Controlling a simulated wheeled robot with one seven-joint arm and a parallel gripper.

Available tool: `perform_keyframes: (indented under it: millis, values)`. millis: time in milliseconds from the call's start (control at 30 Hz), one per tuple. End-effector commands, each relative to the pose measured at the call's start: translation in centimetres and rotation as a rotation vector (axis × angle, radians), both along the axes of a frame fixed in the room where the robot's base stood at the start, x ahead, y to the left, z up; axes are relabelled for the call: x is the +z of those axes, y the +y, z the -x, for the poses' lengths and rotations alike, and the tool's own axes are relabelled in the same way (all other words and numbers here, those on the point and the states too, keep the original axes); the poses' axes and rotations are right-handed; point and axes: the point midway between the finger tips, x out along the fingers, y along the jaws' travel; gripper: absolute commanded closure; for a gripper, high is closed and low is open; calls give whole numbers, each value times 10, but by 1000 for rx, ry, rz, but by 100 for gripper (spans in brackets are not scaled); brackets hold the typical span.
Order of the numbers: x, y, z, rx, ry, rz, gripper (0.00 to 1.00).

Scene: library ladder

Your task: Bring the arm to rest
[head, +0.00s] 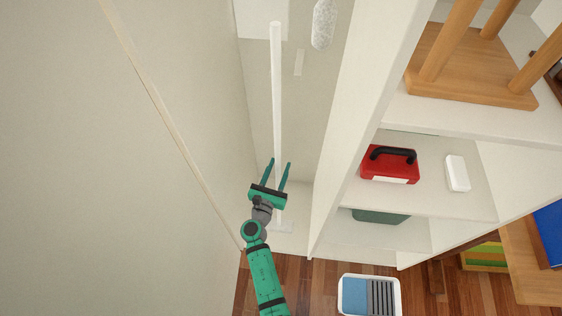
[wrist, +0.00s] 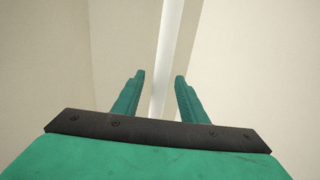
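My arm (head: 265,278) reaches up from the bottom of the head view, and it is green with dark joints. My gripper (head: 280,164) is open, with its two green fingers apart and nothing held between them. In the wrist view, my gripper (wrist: 159,76) also shows with its fingers apart. A white upright pole (head: 277,90) stands behind the fingers in the head view. In the wrist view, the white pole (wrist: 170,45) shows beyond and between the fingers. I cannot tell how far the pole is from them.
A pale wall (head: 120,170) fills the left. A white shelf unit (head: 360,90) stands to the right, holding a red toolbox (head: 389,165), a white box (head: 457,173) and a wooden stool (head: 470,75). A white bin (head: 369,280) with blue and grey contents is on the wooden floor (head: 310,295).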

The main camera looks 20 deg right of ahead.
Motion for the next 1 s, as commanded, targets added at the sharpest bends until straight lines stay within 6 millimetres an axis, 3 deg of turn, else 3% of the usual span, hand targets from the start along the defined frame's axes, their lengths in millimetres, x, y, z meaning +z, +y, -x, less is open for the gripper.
perform_keyframes:
  millis: [333,767,867,1000]
  values:
    - [-1,33,51,2,1,1,61]
    - [0,41,63,1,-2,-1,61]
    - [-5,41,69,6,-2,-34,61]
    - [-29,40,99,33,-7,-220,61]
